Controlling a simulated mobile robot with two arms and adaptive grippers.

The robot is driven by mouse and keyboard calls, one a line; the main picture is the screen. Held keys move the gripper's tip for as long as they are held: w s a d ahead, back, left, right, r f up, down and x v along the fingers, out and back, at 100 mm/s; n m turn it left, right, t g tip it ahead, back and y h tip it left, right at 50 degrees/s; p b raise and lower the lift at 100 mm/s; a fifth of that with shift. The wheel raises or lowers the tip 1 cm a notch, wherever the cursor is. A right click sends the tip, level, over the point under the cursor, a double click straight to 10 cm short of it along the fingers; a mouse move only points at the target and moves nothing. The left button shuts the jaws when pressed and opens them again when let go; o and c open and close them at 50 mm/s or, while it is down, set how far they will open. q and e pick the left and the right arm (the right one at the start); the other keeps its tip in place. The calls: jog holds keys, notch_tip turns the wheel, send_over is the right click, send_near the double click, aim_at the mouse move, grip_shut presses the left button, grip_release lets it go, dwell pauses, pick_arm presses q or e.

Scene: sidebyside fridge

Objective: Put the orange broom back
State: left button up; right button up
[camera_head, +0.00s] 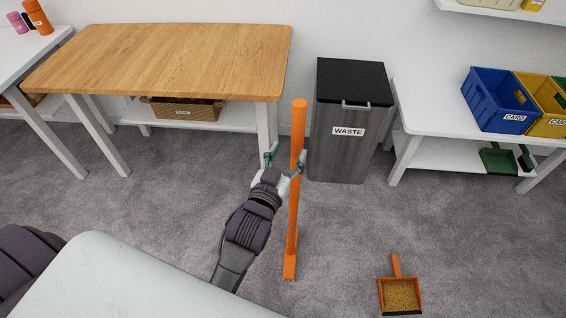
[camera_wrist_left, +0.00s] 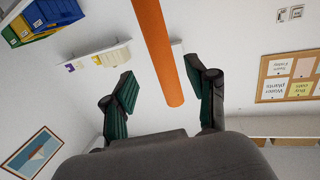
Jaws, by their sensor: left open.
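The orange broom (camera_head: 296,200) stands upright on the grey carpet, its head on the floor, in front of the waste bin. My left gripper (camera_head: 285,163) reaches it at the upper part of the handle. The fingers are open, one to either side of the handle. In the left wrist view the orange handle (camera_wrist_left: 158,50) passes between the two green-padded fingertips (camera_wrist_left: 160,95), with gaps on both sides. My right gripper is not in view.
An orange dustpan (camera_head: 400,293) with yellowish grains lies on the carpet at the lower right. A grey waste bin (camera_head: 345,150) stands behind the broom. A wooden-topped table (camera_head: 165,60) is at the left, and a white table (camera_head: 430,105) with bins at the right.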

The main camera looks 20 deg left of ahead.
pick_arm(q)
jog(key=shift+s+r, duration=0.1)
jog(key=shift+s, duration=1.5)
jog(key=s+d+f+m+g+h, duration=0.1)
jog(key=s+f+g, duration=0.2)
jog(key=f, duration=0.8)
jog(key=s+d+f+g, duration=0.1)
jog(key=s+f+g, duration=0.15)
jog(key=f, duration=0.85)
jog(key=s+d+f+m+g+h, duration=0.1)
jog(key=s+f+g, duration=0.2)
jog(key=f, duration=0.8)
jog(key=s+a+f+g, duration=0.2)
jog(key=s+f+g, duration=0.1)
jog(key=s+f, duration=0.85)
jog(key=s+a+f+g, duration=0.2)
jog(key=s+a+f, duration=0.1)
jog(key=s, duration=0.6)
jog(key=s+a+f+g+y, duration=0.1)
jog(key=s+a+f+g, duration=0.2)
jog(key=s+f, duration=0.3)
jog(key=shift+s+a+f+m+y, duration=0.3)
jog(key=shift+s+a, duration=0.45)
jog(key=shift+s, duration=1.25)
